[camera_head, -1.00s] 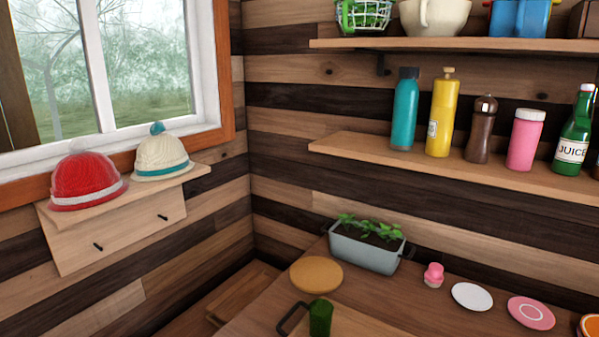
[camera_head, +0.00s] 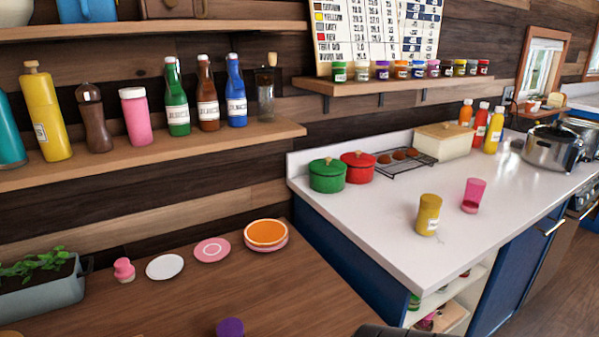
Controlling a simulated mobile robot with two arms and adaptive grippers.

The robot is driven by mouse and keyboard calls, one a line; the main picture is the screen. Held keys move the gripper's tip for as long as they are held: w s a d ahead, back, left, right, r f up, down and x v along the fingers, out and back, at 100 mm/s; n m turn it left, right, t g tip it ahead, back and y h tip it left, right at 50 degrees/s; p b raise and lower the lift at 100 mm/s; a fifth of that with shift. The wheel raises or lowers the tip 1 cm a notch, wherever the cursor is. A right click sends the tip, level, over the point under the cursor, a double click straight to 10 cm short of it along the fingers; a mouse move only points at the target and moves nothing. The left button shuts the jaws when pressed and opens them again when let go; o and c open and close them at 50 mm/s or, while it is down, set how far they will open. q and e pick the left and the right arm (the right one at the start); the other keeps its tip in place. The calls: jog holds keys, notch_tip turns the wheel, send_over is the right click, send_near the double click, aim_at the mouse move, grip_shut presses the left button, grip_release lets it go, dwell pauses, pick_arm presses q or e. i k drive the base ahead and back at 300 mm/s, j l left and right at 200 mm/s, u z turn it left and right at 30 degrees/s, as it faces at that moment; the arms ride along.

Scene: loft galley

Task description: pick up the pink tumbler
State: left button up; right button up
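A pink tumbler (camera_head: 473,195) stands upright on the white counter (camera_head: 390,208) at the right in the head view. It looks translucent and widens towards the top. A mustard-yellow tumbler or jar (camera_head: 428,214) stands just to its left and nearer the counter's front edge, with a gap between them. Neither of my grippers shows in the head view. A dark rounded piece at the bottom edge is cut off, and I cannot tell what it is.
Green (camera_head: 327,175) and red (camera_head: 358,167) pots, a cooling rack (camera_head: 405,166) and a bread box (camera_head: 442,141) stand behind. Sauce bottles and a steel pot (camera_head: 552,148) are further right. The counter's front strip is clear. A wooden table (camera_head: 190,290) with plates is at lower left.

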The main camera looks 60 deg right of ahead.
aim_at(474, 188)
jog(key=z, duration=3.1)
